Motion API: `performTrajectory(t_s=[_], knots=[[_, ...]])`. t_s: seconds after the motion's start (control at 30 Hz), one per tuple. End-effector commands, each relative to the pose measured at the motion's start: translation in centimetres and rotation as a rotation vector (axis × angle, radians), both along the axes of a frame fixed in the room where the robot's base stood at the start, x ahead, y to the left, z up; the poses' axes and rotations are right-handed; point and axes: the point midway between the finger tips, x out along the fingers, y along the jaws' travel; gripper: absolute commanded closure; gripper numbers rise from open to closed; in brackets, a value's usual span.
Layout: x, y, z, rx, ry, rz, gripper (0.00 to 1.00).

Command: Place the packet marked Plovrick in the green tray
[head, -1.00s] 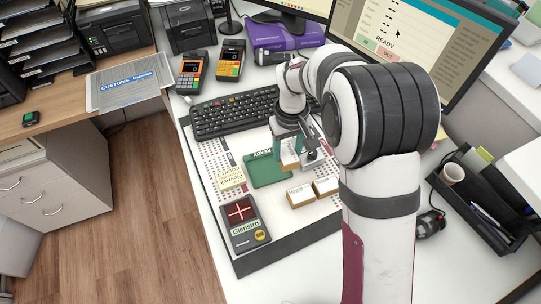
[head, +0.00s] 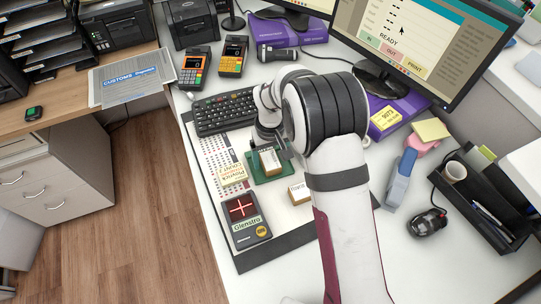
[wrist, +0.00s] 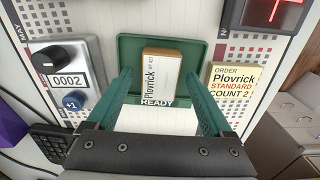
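The green tray (head: 258,178), labelled READY, lies on the counter mat and also shows in the wrist view (wrist: 130,50). A white and tan packet (wrist: 160,76) marked Plovrick is in the tray; it shows in the head view (head: 270,161). My gripper (wrist: 168,74) is open, with one teal finger on each side of the packet and gaps between. In the head view my arm hides most of the gripper. Another white and tan packet (head: 299,193) lies on the mat right of the tray; its marking is not readable.
An order card (wrist: 235,85) reads Plovrick, standard, count 2. A counter with a knob (wrist: 68,70) shows 0002 beside a blue +1 button (wrist: 75,101). A dark device with a red cross (head: 243,217) stands in front. The keyboard (head: 225,112) is behind the tray.

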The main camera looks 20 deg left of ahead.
Motion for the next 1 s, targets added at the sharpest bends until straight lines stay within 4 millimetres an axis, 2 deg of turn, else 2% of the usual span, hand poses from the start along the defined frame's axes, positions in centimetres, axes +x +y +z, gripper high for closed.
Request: performTrajectory(t_s=[0.23,0.3,0.37,0.6,0.7,0.8,0.97,1.0], knots=[[0.0,0.0,0.1,0.000,0.000,0.000,0.15],[0.0,0.0,0.6,0.001,-0.001,0.000,0.15],[0.1,0.1,1.7,0.003,-0.003,0.000,0.15],[0.1,0.1,8.6,0.003,-0.004,0.000,0.15],[0.1,0.1,10.7,0.003,-0.003,0.000,0.15],[0.0,0.0,11.9,0.001,0.000,0.000,0.15],[0.0,-0.1,12.4,0.001,0.001,-0.002,0.15],[-0.1,-0.6,12.8,0.002,0.001,-0.018,0.15]])
